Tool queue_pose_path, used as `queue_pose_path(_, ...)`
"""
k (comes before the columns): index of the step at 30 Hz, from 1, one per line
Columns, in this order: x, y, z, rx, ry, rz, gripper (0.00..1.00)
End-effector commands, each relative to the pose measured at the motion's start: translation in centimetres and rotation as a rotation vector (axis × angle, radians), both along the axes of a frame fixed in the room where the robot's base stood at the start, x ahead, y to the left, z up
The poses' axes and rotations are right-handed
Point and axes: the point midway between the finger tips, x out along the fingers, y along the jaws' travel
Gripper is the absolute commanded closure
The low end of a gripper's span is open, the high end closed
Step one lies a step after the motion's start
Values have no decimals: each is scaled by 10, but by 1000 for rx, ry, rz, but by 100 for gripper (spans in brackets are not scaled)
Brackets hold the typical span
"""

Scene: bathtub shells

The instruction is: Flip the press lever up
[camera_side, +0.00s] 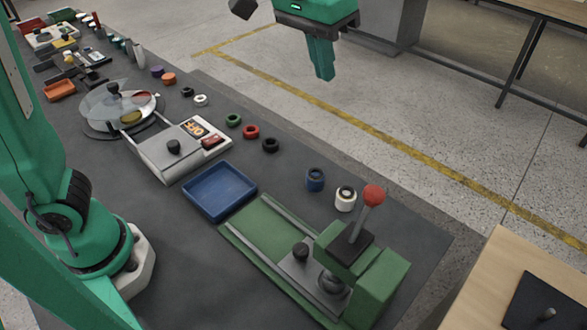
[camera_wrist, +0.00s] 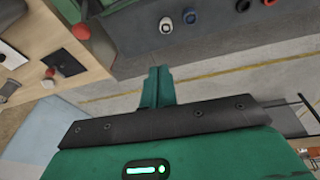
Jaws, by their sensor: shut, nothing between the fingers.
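The green press (camera_side: 385,280) stands at the near right end of the dark table. Its lever (camera_side: 363,216) is a grey rod with a red ball knob (camera_side: 373,195), rising from a dark block and leaning slightly right. In the wrist view the red knob (camera_wrist: 82,32) shows at the upper left, with the press (camera_wrist: 70,8) partly cut off by the top edge. My gripper (camera_side: 324,76) hangs in the air beyond the table, well apart from the lever. In the wrist view its fingers (camera_wrist: 157,73) are closed together and empty.
A white ring (camera_side: 346,199) and a blue ring (camera_side: 315,180) stand just behind the press. A blue tray (camera_side: 219,191), a white box device (camera_side: 160,150) and several coloured rings lie farther left. A wooden bench (camera_side: 492,275) stands at the right. The air around my gripper is clear.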

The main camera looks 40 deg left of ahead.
Motion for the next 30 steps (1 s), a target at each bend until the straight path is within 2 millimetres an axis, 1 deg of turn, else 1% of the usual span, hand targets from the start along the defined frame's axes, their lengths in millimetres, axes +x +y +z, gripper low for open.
queue_pose_path(1,3,-13,-1,2,11,-10,100)
queue_pose_path(9,10,-77,-5,20,65,-37,100)
queue_pose_path(15,9,-118,-12,35,96,-53,100)
queue_pose_path(18,7,-133,-14,42,106,-58,100)
queue_pose_path(21,6,-142,-16,46,113,-61,100)
queue_pose_path(24,5,-147,-17,48,117,-62,100)
queue_pose_path(30,5,-148,-17,48,117,-62,100)
